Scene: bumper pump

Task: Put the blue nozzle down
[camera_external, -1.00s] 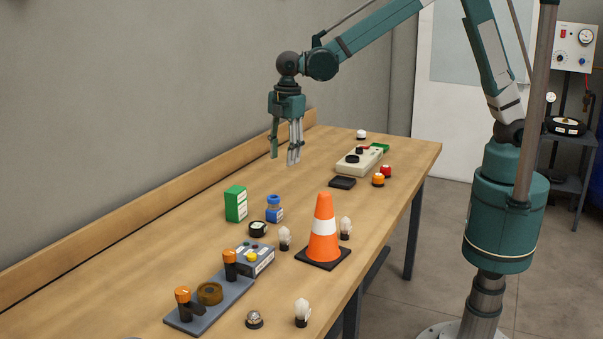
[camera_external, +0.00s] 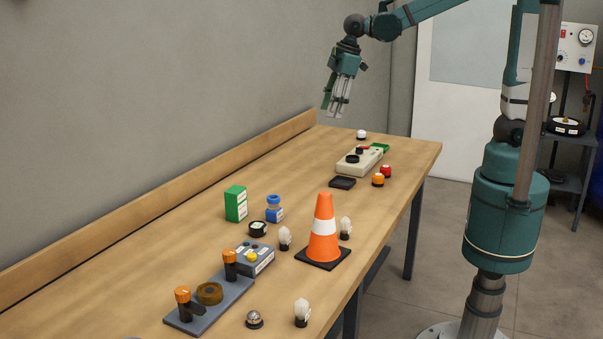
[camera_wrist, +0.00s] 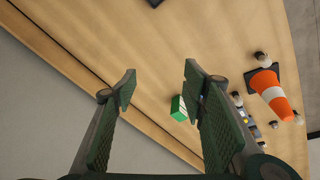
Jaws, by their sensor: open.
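The blue nozzle (camera_external: 273,208) stands upright on the wooden table, right beside the green box (camera_external: 235,204), in the external view. It looks like a small blue bottle-shaped piece with a pale label. My gripper (camera_external: 335,112) is open and empty, high above the far end of the table and well away from the nozzle. In the wrist view my gripper (camera_wrist: 158,88) shows two green fingers spread apart with nothing between them. The green box (camera_wrist: 179,108) shows there beside the right finger; the nozzle is mostly hidden behind that finger.
An orange cone (camera_external: 323,233) stands near the table's right edge. A beige control box (camera_external: 359,161) and a black block (camera_external: 342,183) lie toward the far end. A grey box (camera_external: 255,259) and a base with orange-capped posts (camera_external: 209,302) are at the near end. The table's left strip is clear.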

